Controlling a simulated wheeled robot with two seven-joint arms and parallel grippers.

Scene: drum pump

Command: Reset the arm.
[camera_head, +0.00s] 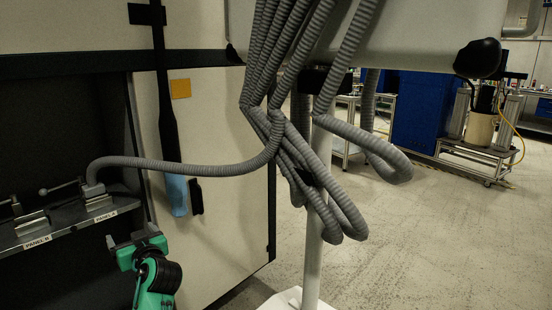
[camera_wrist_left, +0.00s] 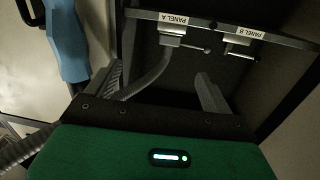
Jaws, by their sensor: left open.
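My left gripper (camera_head: 133,238) is green with dark grey fingers, at the lower left in the head view. It is open and empty, in front of and a little below the shelf (camera_head: 70,228) edge near the PANEL A label (camera_head: 104,216). In the left wrist view its two fingers (camera_wrist_left: 161,92) stand apart with nothing between them. A grey ribbed hose (camera_head: 190,168) ends at the fitting (camera_head: 94,190) above PANEL A. The PANEL B fitting (camera_head: 30,222) stands to the left with no hose on it. In the left wrist view the labels appear upside down. My right gripper is not in view.
More grey hose loops (camera_head: 325,200) hang at the centre by a white post (camera_head: 313,240). A blue-ended black strap or tool (camera_head: 176,195) hangs on the cream cabinet wall (camera_head: 228,230). A wheeled cart (camera_head: 480,160) stands at the back right. The floor on the right is clear.

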